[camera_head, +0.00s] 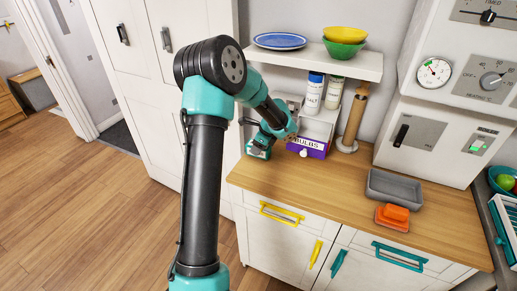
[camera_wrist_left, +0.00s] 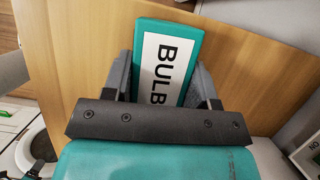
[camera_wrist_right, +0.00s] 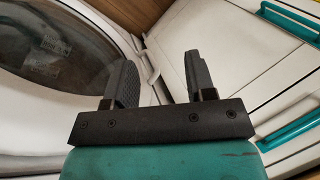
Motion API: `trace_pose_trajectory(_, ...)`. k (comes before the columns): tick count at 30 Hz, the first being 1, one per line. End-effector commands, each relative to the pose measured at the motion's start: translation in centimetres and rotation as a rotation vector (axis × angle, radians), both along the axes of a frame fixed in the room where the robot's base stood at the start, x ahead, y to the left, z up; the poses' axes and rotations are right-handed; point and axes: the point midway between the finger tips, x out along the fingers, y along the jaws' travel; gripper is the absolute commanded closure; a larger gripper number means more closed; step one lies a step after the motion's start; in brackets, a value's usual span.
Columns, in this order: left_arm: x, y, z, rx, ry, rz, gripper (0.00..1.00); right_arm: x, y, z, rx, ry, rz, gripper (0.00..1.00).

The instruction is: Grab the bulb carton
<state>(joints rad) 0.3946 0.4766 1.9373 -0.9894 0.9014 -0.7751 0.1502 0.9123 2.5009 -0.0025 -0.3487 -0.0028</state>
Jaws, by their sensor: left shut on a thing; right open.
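The bulb carton is a teal box with a white label reading "BULB" in the left wrist view (camera_wrist_left: 185,38). It also shows in the head view (camera_head: 258,153), at the back left of the wooden counter. My left gripper (camera_wrist_left: 163,78) is shut on it, with one finger on each side. In the head view my left gripper (camera_head: 262,140) reaches down onto it, and the wrist hides part of it. Whether the carton touches the counter is hard to tell. My right gripper (camera_wrist_right: 162,72) is open and empty, in front of a round glass door and drawer fronts.
A purple-fronted box labelled "BULBS" (camera_head: 307,149) stands just right of the carton, under a white shelf (camera_head: 340,62). A paper-roll stand (camera_head: 353,125) is beside it. A grey tray (camera_head: 394,187) and an orange item (camera_head: 393,216) lie at the right. The counter's (camera_head: 310,185) middle is clear.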

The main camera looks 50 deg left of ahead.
Motion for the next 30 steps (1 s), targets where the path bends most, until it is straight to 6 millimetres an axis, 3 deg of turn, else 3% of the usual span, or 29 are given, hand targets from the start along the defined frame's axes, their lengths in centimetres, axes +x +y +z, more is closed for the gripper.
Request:
trace_pose_trajectory(7,0.1,0.0,2.9,0.001,-0.005,0.000,0.71,0.0,0.0,0.0,0.000,0.000,0.000,0.50)
trace_pose_trajectory(14,-2.0,-2.2,3.3,0.001,-0.001,-0.002,0.71,0.0,0.0,0.0,0.000,0.000,0.000,0.50)
trace_pose_trajectory(30,-9.5,-10.9,4.3,0.001,-0.003,-0.003,0.71,0.0,0.0,0.0,0.000,0.000,0.000,0.50)
